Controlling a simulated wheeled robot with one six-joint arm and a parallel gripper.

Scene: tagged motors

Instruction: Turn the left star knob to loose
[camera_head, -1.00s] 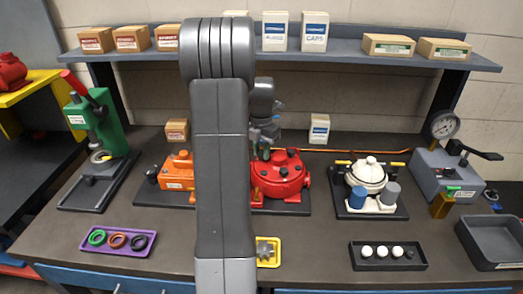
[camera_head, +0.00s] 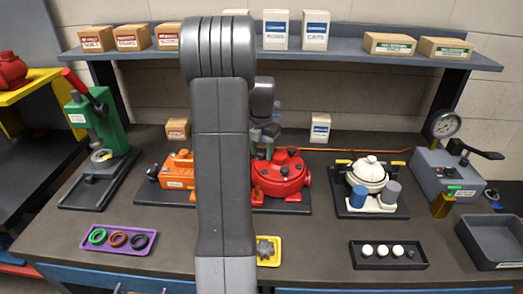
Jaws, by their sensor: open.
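A red round motor housing (camera_head: 283,178) stands on a dark base plate in the middle of the bench, partly hidden behind my arm. Small dark knobs show on its top, one at the back right (camera_head: 293,152) and one nearer the front (camera_head: 284,170). Their star shape and any loose or tight mark are too small to read. My gripper (camera_head: 262,150) is open, pointing down over the left back part of the red housing. My arm hides part of that area. I cannot tell whether the fingers touch or surround a left knob there.
An orange motor (camera_head: 178,170) stands left of my arm, and a white-topped unit (camera_head: 367,176) stands to the right. A yellow tray (camera_head: 277,259) with a grey star-shaped part lies in front. A shelf with boxes (camera_head: 375,58) spans the back. Bare bench lies between the trays and motors.

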